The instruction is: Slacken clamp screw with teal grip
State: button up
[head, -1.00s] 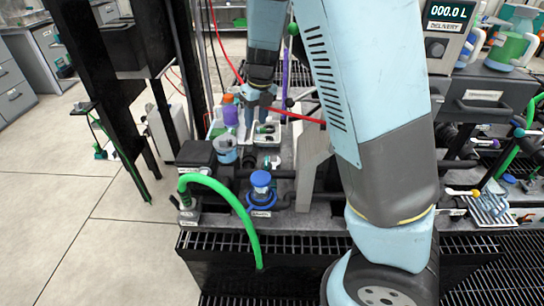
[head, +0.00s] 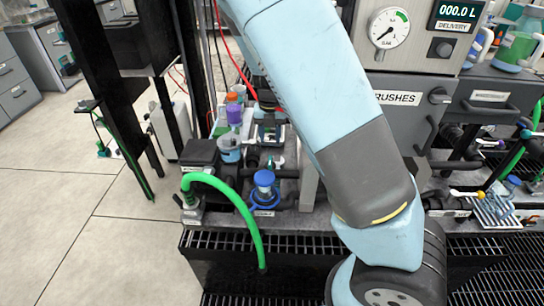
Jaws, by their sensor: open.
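I cannot make out a clamp screw with a teal grip for certain in the head view. A green hose (head: 240,213) arches from a fitting (head: 190,200) at the left front of the bench and hangs down over its front. A small dark part sticks out to the left of that fitting. A blue-capped valve (head: 264,181) stands to the right of the fitting.
A purple-and-orange bottle (head: 234,112) and a blue-topped jar (head: 229,149) stand at the left back. A dark box (head: 200,152) sits beside the jar. A black post (head: 100,75) rises at the left. A gauge panel (head: 410,45) is at the right.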

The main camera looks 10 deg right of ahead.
aim_at(271, 159)
notch_tip(271, 159, down, 9)
jog(key=shift+f, duration=0.1)
dwell(0.3)
jog(key=shift+c, duration=0.2)
grip_shut()
jog(key=shift+d, duration=0.35)
jog(key=shift+a, duration=0.3)
